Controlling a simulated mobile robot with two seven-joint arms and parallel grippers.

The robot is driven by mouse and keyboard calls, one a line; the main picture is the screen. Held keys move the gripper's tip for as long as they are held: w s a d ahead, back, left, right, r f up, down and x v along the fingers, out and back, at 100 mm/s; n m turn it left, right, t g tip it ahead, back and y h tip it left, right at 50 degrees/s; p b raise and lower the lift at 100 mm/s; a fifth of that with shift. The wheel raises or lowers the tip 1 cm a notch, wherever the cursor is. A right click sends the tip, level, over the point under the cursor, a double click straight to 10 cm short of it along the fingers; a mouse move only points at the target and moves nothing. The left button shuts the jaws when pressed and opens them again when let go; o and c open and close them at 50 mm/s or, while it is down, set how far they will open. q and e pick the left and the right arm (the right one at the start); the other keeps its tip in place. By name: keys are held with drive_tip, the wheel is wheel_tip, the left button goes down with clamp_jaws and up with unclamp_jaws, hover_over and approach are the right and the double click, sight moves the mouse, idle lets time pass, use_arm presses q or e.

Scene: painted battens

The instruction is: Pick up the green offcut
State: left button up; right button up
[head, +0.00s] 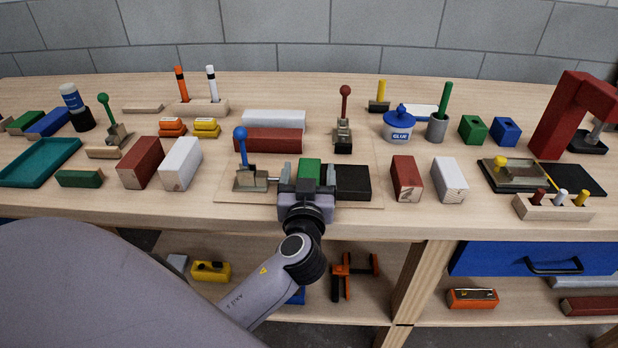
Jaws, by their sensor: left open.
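A green block (309,169), which looks like the green offcut, sits on the thin light board at the front middle of the bench. My left gripper (308,174) reaches in from below, open, with one fingertip to the left of the green block and one to the right. I cannot tell whether the fingers touch it. The gripper body hides the block's near side. Another green piece (79,178), long and low, lies at the front left of the bench. My right gripper is not in view.
A black block (353,182) stands close to the right of my gripper. A blue-handled toggle clamp (243,165) stands close to the left. A dark red batten (267,140) lies behind. Red and white blocks stand on both sides. The thin board (240,197) is bare at its front left.

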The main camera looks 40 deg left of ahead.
use_arm(q)
drive_tip(key=c, duration=1.1)
